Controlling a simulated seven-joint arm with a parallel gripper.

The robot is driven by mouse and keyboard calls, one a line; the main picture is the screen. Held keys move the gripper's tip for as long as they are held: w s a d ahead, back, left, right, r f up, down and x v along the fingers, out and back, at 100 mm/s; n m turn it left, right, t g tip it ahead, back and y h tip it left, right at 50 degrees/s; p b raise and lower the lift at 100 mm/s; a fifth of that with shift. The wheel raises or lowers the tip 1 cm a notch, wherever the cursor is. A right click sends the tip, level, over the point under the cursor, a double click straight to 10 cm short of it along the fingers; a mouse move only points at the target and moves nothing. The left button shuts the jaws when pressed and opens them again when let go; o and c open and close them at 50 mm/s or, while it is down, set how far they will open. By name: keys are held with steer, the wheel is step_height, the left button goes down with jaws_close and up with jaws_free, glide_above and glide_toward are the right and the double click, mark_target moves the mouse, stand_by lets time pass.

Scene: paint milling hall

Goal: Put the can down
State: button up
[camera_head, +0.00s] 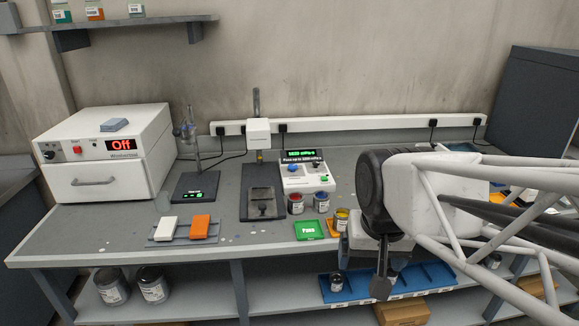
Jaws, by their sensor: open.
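Several small paint cans are in view. An open can with red paint (296,204) and one with blue paint (321,203) stand upright side by side on the bench, in front of the white instrument. A can with yellow paint (341,219) stands upright to their right, at an orange mat (333,229), close to my arm. My gripper (380,285) points down at the front edge of the bench, to the right of the yellow can. It is open; one dark finger shows clearly, and I see no can between the fingers. The arm hides part of the bench behind it.
A green mat (309,231) lies bare near the bench's front edge. A blue tray (432,275) with small cans is on the lower shelf.

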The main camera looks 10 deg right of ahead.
steer(key=shift+n, duration=0.9)
steer(key=s, duration=0.2)
steer(key=s+f, duration=0.1)
steer(key=s, duration=0.1)
steer(key=shift+s+a, duration=0.1)
steer(key=shift+a, duration=0.1)
